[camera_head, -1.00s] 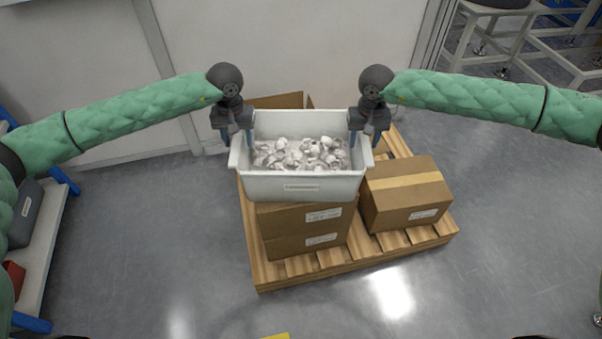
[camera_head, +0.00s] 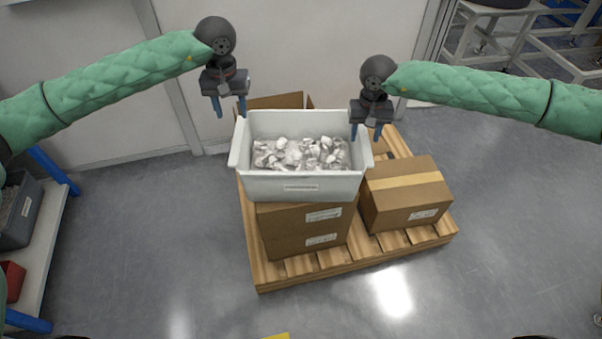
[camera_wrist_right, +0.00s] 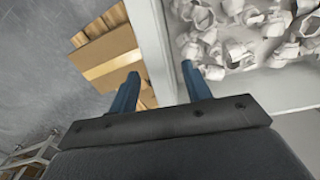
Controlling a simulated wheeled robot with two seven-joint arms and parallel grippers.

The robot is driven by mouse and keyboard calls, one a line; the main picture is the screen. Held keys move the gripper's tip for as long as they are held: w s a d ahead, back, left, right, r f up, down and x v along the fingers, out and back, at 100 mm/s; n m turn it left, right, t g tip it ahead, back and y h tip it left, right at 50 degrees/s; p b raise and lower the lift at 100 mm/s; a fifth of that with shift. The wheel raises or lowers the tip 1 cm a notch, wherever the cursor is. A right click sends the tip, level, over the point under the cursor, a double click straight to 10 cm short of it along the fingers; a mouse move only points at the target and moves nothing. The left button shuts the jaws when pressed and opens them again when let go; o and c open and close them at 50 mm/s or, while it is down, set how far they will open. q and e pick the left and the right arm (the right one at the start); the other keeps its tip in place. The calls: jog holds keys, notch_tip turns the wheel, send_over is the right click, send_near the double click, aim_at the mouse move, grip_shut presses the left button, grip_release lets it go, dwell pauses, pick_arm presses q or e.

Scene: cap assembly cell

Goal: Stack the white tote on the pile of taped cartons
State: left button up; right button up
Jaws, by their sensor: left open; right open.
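The white tote (camera_head: 302,187), filled with white caps, sits upright on the pile of taped cartons (camera_head: 300,232) at the front left of the pallet. My left gripper (camera_head: 231,108) is open and empty, up and to the left of the tote, apart from it. My right gripper (camera_head: 367,132) is open at the tote's right end. In the right wrist view its two blue fingers (camera_wrist_right: 160,85) stand on either side of the tote's rim (camera_wrist_right: 152,45), with caps showing beyond it. I cannot tell whether they touch the rim.
The wooden pallet (camera_head: 310,271) also bears a taped carton (camera_head: 405,195) on the right and another carton (camera_head: 277,101) behind the tote. A shelf with a grey bin (camera_head: 20,212) stands at the left. The floor in front is clear.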

notch_tip(320, 180, up, 10)
jog(key=shift+f, duration=0.25)
dwell(0.6)
